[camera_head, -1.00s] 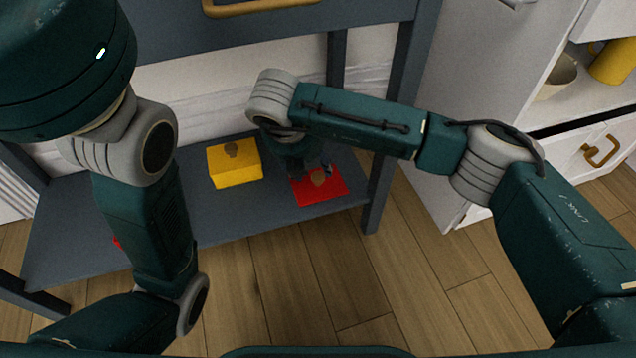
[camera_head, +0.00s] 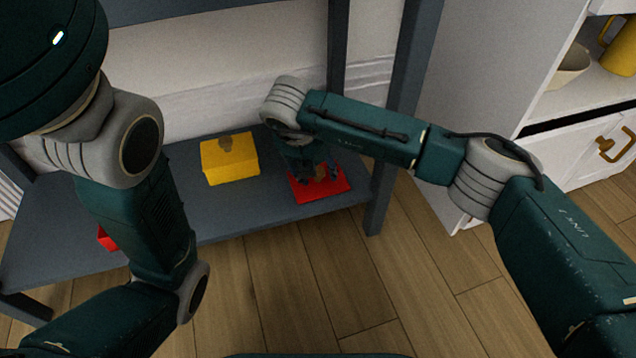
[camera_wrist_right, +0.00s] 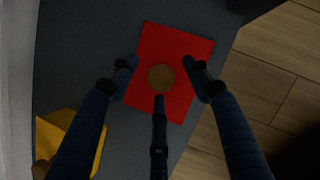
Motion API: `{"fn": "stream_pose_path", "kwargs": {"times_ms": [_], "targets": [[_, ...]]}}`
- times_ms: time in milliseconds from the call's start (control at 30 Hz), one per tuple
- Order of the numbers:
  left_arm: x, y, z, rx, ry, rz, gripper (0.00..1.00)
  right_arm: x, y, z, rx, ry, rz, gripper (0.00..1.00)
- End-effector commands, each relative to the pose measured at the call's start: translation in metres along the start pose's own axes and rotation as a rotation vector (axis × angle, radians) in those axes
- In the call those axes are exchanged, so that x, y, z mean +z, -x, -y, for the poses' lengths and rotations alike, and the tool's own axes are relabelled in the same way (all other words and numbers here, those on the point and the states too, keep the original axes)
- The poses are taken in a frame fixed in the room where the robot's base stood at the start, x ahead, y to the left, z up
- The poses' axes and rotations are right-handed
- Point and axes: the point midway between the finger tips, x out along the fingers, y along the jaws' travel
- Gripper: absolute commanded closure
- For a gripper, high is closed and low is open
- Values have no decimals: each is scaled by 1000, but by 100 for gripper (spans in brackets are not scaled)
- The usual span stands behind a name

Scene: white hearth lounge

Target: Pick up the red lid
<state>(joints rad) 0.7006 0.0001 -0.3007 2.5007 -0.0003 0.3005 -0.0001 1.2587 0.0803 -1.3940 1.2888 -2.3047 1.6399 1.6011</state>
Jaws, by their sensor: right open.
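The red lid (camera_head: 334,190) lies flat on the right part of the grey lower shelf (camera_head: 290,221). In the right wrist view the red lid (camera_wrist_right: 185,62) is a square with a round brown knob (camera_wrist_right: 161,78) in its middle. My right gripper (camera_head: 318,174) is over the lid and partly hides it in the head view. In the right wrist view the right gripper (camera_wrist_right: 163,82) is open, its fingers spread on either side of the knob, with nothing held. Whether the fingertips touch the lid cannot be told. My left gripper is not in view.
A yellow box (camera_head: 230,165) with a brown knob stands left of the lid, and also shows in the wrist view (camera_wrist_right: 62,130). A red object (camera_head: 106,239) shows partly behind my left arm. A shelf leg (camera_head: 383,180) stands just right of the lid.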

Motion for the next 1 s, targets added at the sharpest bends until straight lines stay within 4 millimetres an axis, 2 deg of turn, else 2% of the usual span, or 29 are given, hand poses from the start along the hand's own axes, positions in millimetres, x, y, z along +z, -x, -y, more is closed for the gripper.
{"fn": "stream_pose_path", "kwargs": {"times_ms": [33,267,300,667,767,1000], "targets": [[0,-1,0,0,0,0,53,0,1,0,0,0,0,51],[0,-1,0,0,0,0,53,0,0,0,0,0,0,97],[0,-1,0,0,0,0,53,0,0,0,0,0,0,98],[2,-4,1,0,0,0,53,2,6,0,0,0,1,99],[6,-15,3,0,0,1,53,9,20,0,1,-1,2,99],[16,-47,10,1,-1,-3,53,28,67,0,1,0,1,99]]}}
